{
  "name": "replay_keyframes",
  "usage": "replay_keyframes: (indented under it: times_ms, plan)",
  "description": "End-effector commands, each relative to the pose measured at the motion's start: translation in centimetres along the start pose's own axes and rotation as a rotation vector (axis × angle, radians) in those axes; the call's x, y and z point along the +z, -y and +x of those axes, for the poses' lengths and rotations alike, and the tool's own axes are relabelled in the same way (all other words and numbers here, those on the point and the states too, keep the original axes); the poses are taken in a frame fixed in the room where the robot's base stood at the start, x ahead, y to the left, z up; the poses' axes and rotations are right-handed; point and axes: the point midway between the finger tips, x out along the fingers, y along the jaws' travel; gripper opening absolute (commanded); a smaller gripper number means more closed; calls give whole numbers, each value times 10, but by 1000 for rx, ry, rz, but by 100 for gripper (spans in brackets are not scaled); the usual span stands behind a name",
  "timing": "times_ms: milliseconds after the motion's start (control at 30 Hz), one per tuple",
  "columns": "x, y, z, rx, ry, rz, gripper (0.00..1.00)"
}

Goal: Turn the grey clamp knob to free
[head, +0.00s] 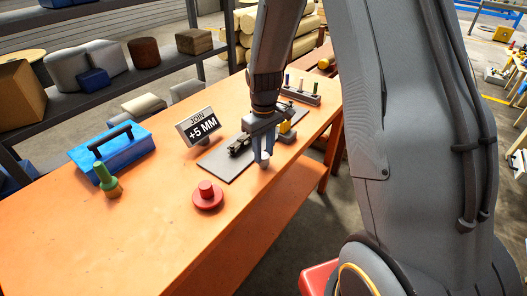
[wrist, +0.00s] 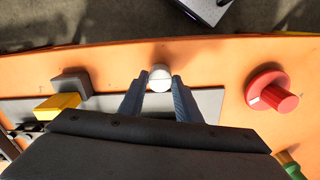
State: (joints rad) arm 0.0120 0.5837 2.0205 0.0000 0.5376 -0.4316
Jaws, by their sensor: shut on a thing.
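A pale grey round knob (wrist: 160,76) sits between the two fingertips of my gripper (wrist: 160,92) in the wrist view, near the edge of a grey plate (wrist: 100,108). A faint line crosses its top. In the head view my gripper (head: 263,158) points down at the near right end of the grey plate (head: 213,163), and its fingers hide the knob there. The gripper is shut on the knob. No marks for the knob's positions are readable.
A yellow block (head: 285,127) and dark fittings (head: 240,144) sit on the plate. A red round knob (head: 208,194), a "JOIN +5 MM" sign (head: 198,128), a blue box (head: 112,147) and a green-handled tool (head: 106,181) stand nearby. The orange bench's front left (head: 120,245) is clear.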

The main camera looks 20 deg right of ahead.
Motion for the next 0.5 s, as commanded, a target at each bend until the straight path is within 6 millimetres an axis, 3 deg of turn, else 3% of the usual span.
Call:
replay_keyframes:
  times_ms: [33, 67, 167, 500]
  plan:
    - [0, 0, -1, 1, -1, -2, 8]
    - [0, 0, -1, 1, -1, -2, 34]
    - [0, 0, -1, 1, -1, -1, 49]
    - [0, 0, -2, 1, -1, 0, 49]
